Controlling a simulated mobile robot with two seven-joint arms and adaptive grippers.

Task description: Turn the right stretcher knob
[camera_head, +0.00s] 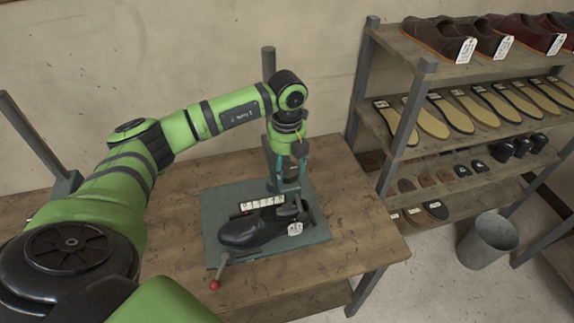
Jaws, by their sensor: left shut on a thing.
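A black shoe (252,229) with a white tag lies on the blue-grey base plate (212,207) of the sole stitcher, on the wooden table. My left arm comes in from the left and bends down over the plate. My left gripper (291,188) points down at the shoe's right end and is shut on a small part there, which looks like the right stretcher knob. The knob itself is mostly hidden by the gripper, so its turn cannot be told. My right gripper is not in view.
A lever with a red ball (214,285) sticks out at the plate's front left. A white ruled strip (262,202) lies behind the shoe. A shelf rack (405,110) with shoes and soles stands right, a grey bin (487,241) on the floor. The table's right front is clear.

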